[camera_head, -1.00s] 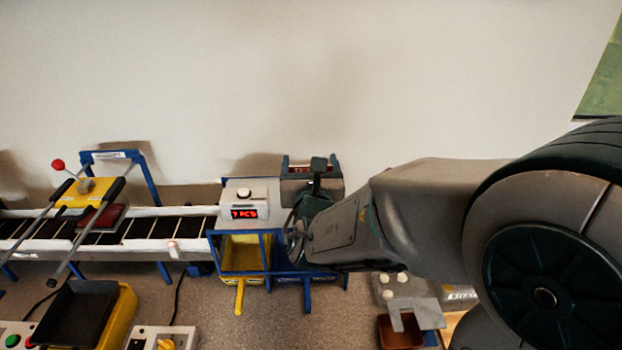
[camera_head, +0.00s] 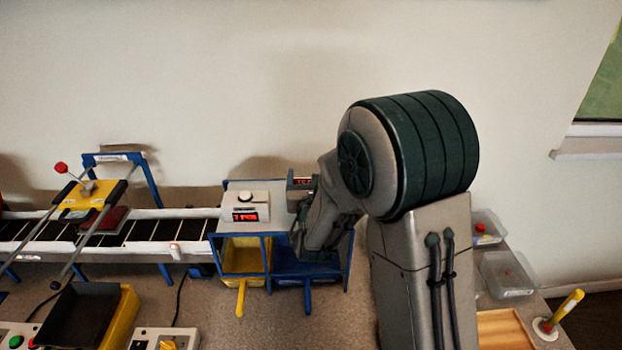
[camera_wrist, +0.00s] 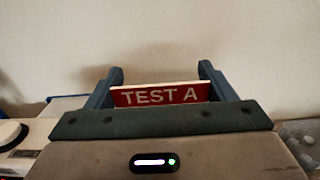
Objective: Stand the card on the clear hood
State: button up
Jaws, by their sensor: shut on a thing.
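The card (camera_wrist: 160,95) is red with a pale edge and reads "TEST A" in the wrist view. It is upright between the two fingers of my gripper (camera_wrist: 161,84), which is shut on it. In the head view a small part of the card (camera_head: 303,182) shows beside my wrist, above the right side of the blue-framed stand (camera_head: 267,255). My arm hides the rest of that side. I cannot make out the clear hood's surface, or whether the card touches anything below.
A white counter box (camera_head: 245,206) with a red display stands left of my gripper. A yellow bin (camera_head: 243,260) and a blue bin (camera_head: 290,268) sit below. The conveyor (camera_head: 150,232) runs left. Clear trays (camera_head: 505,275) stand right of my arm.

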jog(key=shift+f, duration=0.3)
jog(key=shift+f, duration=0.1)
jog(key=shift+f+b, duration=0.15)
jog(key=shift+b, duration=0.15)
jog(key=o, duration=1)
jog(key=shift+c, duration=0.2)
jog(key=shift+r, duration=0.2)
